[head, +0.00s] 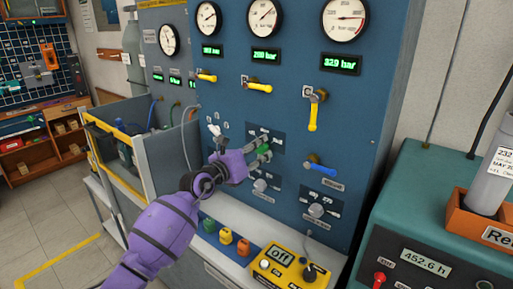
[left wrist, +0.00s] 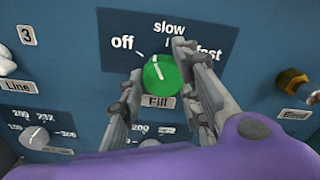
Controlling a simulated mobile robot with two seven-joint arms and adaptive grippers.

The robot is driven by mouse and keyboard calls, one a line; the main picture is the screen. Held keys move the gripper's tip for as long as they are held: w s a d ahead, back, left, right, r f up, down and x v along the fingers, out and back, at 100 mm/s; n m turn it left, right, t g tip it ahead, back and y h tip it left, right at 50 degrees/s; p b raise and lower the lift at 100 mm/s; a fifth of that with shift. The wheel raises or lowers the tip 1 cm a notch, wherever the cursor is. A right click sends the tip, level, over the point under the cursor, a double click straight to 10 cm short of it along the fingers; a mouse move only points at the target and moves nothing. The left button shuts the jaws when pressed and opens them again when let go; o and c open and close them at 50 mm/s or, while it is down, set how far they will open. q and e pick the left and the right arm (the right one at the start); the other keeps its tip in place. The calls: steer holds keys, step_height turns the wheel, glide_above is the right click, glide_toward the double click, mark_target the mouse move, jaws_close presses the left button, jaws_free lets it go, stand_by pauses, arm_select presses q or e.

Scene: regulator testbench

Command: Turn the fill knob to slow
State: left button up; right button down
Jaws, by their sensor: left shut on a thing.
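The green fill knob (left wrist: 165,78) sits on the blue panel above a "Fill" label, with "off", "slow" and "fast" printed around it. Its white pointer line leans up and slightly left, seeming to lie between "off" and "slow". My left gripper (left wrist: 157,65) is shut on the knob, with one grey finger on its left side and one on its right. In the head view my purple left gripper (head: 252,156) reaches the panel from the lower left, and the green knob (head: 264,149) shows only partly behind the fingers. My right gripper is not in view.
Grey knobs (head: 260,185) sit below the fill knob. A blue-handled lever (head: 321,169) and yellow-handled valves (head: 313,112) stick out to the right and above. A yellow box reading "off" (head: 281,263) stands on the ledge. A teal machine (head: 440,215) is at the right.

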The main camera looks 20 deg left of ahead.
arm_select(q)
steer(key=m, duration=0.4)
steer(key=m+p, duration=0.1)
steer(key=shift+a+r+m, duration=0.25)
steer(key=shift+m, duration=0.15)
stand_by(0.4)
steer(key=o, duration=1.1)
steer(key=shift+w, duration=0.1)
steer(key=shift+c, duration=0.2)
